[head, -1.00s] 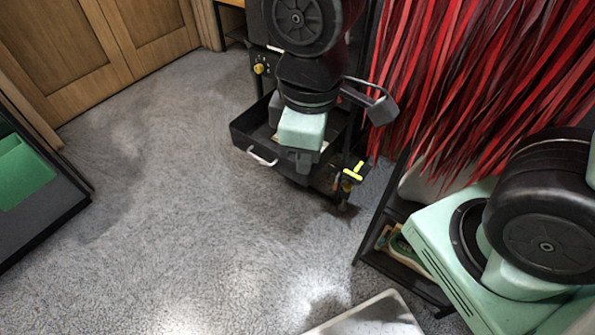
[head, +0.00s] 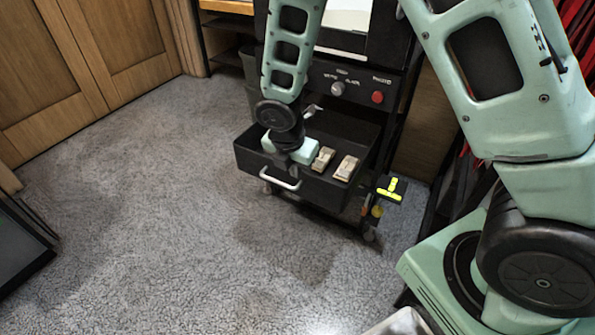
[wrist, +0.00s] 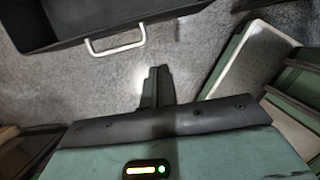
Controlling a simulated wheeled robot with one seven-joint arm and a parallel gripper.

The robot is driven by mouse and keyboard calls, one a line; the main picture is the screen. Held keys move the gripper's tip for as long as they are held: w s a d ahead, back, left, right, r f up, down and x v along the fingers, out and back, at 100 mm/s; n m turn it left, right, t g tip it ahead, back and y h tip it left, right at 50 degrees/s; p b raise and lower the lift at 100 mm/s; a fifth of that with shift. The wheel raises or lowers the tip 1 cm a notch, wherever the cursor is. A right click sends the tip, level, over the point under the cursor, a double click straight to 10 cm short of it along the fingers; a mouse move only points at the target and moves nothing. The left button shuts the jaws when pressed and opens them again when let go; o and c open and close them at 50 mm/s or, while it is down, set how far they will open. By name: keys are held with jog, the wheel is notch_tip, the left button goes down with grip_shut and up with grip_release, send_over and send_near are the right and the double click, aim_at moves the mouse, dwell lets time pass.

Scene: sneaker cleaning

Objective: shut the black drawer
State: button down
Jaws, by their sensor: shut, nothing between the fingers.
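The black drawer (head: 325,182) stands pulled out from a black wheeled cart in the head view. Its white bar handle (head: 282,178) is on the front face. My gripper (head: 283,159) is at the drawer's front wall, just above the handle in the picture; its fingertips are hard to make out there. In the wrist view the closed fingers (wrist: 157,74) are empty and point toward the handle (wrist: 117,42), with a gap between them in the picture. The drawer (wrist: 62,42) fills the top left of that view. Contact with the front cannot be told.
Two small beige items (head: 346,168) lie inside the drawer. The cart's control panel (head: 350,88) with knobs is above it. A yellow-handled tool (head: 391,188) hangs at the cart's right. Carpet (head: 170,220) is clear to the left and front.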

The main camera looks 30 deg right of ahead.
aim_at(307, 175)
jog(key=d+f+b, duration=0.1)
jog(key=f, duration=0.1)
jog(key=w+d+f+b, duration=0.1)
jog(key=f, duration=0.2)
jog(key=w+d+f, duration=0.1)
jog(key=f, duration=0.1)
jog(key=shift+w+d+f+b, duration=0.1)
jog(key=shift+d+f+b, duration=0.1)
jog(key=shift+d+b, duration=0.15)
jog(key=shift+w+d+r, duration=0.1)
jog(key=shift+w+d, duration=0.35)
jog(key=shift+d, duration=0.1)
jog(key=shift+w+d+r, duration=0.1)
jog(key=shift+w+d, duration=0.05)
jog(key=shift+d, duration=0.15)
jog(key=w+d+p, duration=0.7)
jog(key=d, duration=0.3)
jog(key=shift+d, duration=0.35)
jog(key=shift+w, duration=0.1)
